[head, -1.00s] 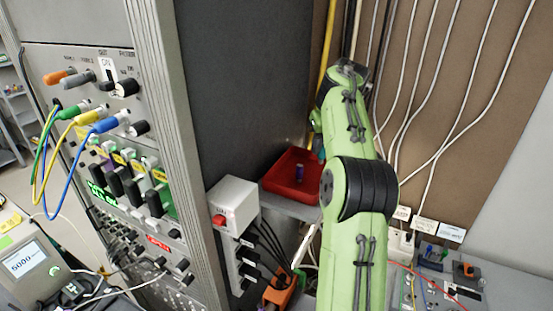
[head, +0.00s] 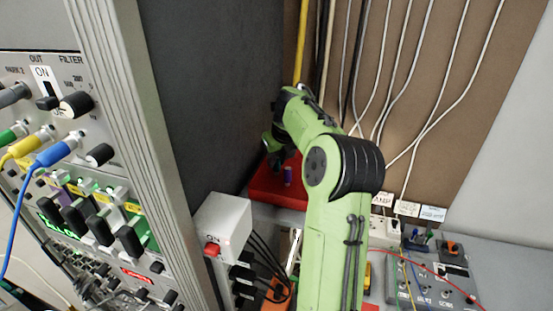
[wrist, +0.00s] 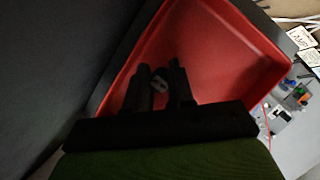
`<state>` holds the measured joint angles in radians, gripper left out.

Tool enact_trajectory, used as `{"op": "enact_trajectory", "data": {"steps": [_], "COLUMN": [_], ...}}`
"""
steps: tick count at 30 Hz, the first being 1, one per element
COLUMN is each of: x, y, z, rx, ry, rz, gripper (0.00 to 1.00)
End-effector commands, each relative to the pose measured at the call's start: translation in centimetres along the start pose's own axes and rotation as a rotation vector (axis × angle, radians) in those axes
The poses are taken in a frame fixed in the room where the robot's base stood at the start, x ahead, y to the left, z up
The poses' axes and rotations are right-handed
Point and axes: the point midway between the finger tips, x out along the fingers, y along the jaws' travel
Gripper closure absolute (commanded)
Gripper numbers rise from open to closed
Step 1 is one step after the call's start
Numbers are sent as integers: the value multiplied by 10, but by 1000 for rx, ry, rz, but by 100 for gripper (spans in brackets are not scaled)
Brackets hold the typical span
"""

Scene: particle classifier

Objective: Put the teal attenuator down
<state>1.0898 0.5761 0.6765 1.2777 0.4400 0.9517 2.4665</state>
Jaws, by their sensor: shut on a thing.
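My gripper (wrist: 160,82) is over the red tray (wrist: 228,48) in the wrist view, its two dark fingers pointing into it. A small greyish piece, too dark to name by colour, shows between the fingers; I take it for the held attenuator. In the head view my wrist is above the back of the red tray (head: 268,190), and my arm hides the fingertips and any teal part. Whether the held piece touches the tray floor I cannot tell.
A tall instrument rack (head: 125,130) stands left, with a dark panel (head: 205,90) close beside the tray. A white box with a red switch (head: 222,225) is in front of the tray. A grey panel with cables (head: 430,285) lies right. The tray floor looks mostly clear.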

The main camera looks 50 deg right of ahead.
Motion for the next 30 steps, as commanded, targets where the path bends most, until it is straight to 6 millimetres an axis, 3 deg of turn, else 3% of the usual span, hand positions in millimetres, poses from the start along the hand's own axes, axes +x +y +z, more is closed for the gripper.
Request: {"op": "enact_trajectory", "data": {"steps": [15, 16, 20, 30], "x": [9, 8, 8, 3], "y": [0, 0, 0, 0], "z": [-4, -3, -3, -1], "rx": [0, 0, 0, 0], "ry": [-2, -1, -1, -1], "rz": [0, 0, 0, 0], "gripper": [100, 72, 53, 52]}}
